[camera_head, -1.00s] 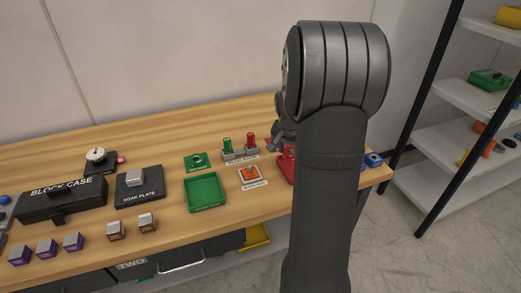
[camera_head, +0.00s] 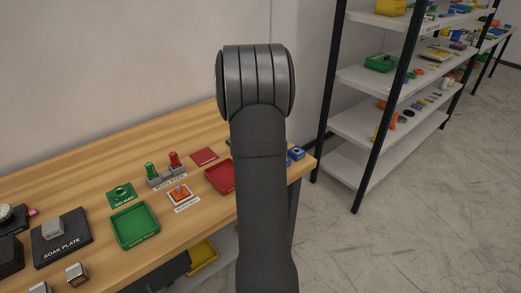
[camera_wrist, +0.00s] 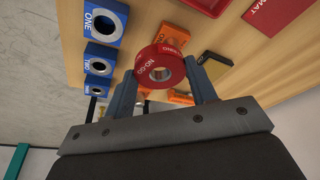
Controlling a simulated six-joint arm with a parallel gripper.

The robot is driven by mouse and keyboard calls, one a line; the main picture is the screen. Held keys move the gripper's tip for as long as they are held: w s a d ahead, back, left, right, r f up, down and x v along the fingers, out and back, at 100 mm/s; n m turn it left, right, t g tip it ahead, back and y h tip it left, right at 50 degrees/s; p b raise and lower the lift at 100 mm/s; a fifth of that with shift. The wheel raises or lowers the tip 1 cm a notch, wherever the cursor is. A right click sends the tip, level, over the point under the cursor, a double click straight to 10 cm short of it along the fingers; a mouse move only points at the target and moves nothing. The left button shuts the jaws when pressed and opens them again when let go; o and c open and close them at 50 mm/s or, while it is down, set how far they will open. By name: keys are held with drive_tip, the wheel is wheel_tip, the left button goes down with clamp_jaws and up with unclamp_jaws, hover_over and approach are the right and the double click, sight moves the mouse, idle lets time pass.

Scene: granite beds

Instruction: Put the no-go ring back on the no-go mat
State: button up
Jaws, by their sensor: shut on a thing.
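The red no-go ring (camera_wrist: 160,51) is between the two fingers of my gripper (camera_wrist: 159,74) in the wrist view, its lettered face toward the camera. My gripper is shut on it, and the ring appears held above the bench. The red no-go mat (camera_wrist: 272,14) shows partly at the top right of the wrist view, to the right of the ring. In the head view the mat (camera_head: 203,156) lies bare on the bench, behind the red tray. My arm hides the gripper and ring in the head view.
The red tray (camera_head: 220,177) is just in front of the mat. Red and green plugs stand in a grey rack (camera_head: 165,179) to its left. Blue blocks (camera_wrist: 103,27) and orange pieces (camera_wrist: 174,33) lie near the ring in the wrist view. A shelf rack (camera_head: 375,85) stands right.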

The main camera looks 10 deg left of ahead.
sight(204, 155)
drive_tip(key=w+a+n+y, duration=0.1)
drive_tip(key=w+a+n, duration=0.2)
drive_tip(key=a, duration=1.6)
drive_tip(key=shift+w+a+f, duration=0.1)
drive_tip(key=shift+a+f, duration=0.05)
drive_tip(key=shift+f, duration=3.1)
drive_tip(key=shift+f, duration=0.6)
drive_tip(key=o, duration=1.2)
drive_tip(key=a+v, duration=0.1)
drive_tip(key=v, duration=1.6)
drive_tip(key=shift+d+r, duration=0.25)
drive_tip(key=shift+d, duration=0.25)
drive_tip(key=shift+f, duration=0.1)
drive_tip(key=x, duration=1.7)
drive_tip(key=shift+f, duration=0.15)
